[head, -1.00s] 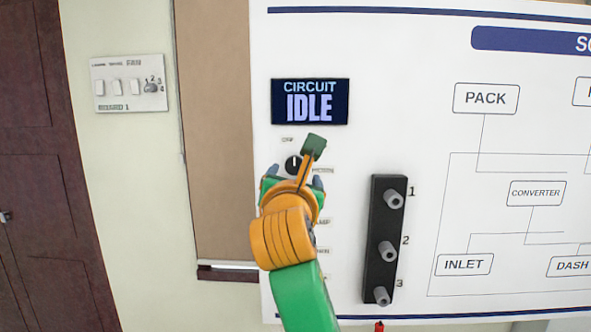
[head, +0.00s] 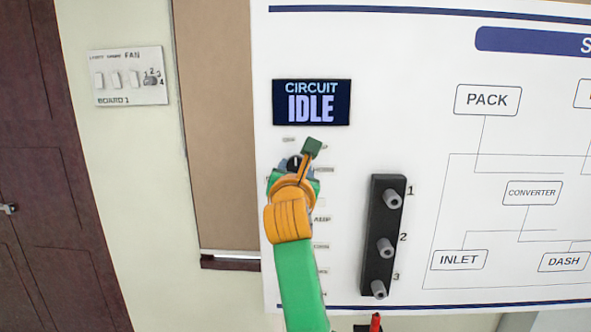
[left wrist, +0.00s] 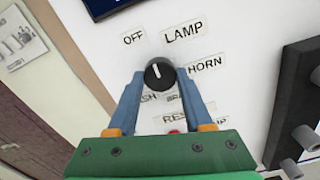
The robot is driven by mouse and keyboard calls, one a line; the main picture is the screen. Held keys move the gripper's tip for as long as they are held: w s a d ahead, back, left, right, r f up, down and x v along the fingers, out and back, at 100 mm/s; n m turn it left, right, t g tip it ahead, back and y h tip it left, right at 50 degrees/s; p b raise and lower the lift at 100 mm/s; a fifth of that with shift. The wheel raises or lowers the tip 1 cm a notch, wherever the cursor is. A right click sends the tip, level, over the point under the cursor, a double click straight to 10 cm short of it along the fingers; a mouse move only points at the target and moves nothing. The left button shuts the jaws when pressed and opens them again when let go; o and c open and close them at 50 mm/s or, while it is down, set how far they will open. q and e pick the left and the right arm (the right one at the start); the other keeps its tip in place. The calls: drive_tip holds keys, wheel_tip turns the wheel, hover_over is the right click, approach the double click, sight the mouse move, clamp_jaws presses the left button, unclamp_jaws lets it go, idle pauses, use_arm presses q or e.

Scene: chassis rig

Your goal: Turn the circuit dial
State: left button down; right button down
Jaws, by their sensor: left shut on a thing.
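The circuit dial (head: 294,162) is a small round black knob on the white panel, below the dark display (head: 311,102) that reads "CIRCUIT IDLE". In the left wrist view the dial (left wrist: 160,74) has a white mark pointing up and slightly left, roughly toward the "OFF" label (left wrist: 133,38). The labels "LAMP" (left wrist: 183,33) and "HORN" (left wrist: 205,63) are to its right. My left gripper (left wrist: 160,78) is shut on the dial, one blue-grey finger on each side. In the head view my left arm partly hides the dial and labels. My right gripper is not in view.
A black strip (head: 381,260) with three grey posts, numbered 1 to 3, sticks out right of my left arm. A switch board (head: 128,76) is on the wall at left. A red-tipped object (head: 376,322) shows at the bottom edge.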

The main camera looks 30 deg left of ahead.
use_arm(q)
drive_tip(key=shift+f+m+b, duration=0.15)
drive_tip(key=shift+m+b, duration=0.75)
drive_tip(key=shift+m, duration=0.1)
drive_tip(key=shift+m+b, duration=0.5)
drive_tip(key=shift+m, duration=0.3)
drive_tip(key=shift+m+b, duration=0.45)
drive_tip(key=shift+m, duration=0.75)
drive_tip(key=shift+m+b, duration=0.35)
drive_tip(key=shift+m, duration=1.15)
drive_tip(key=shift+c, duration=1.5)
unclamp_jaws()
drive_tip(key=shift+w, duration=0.1)
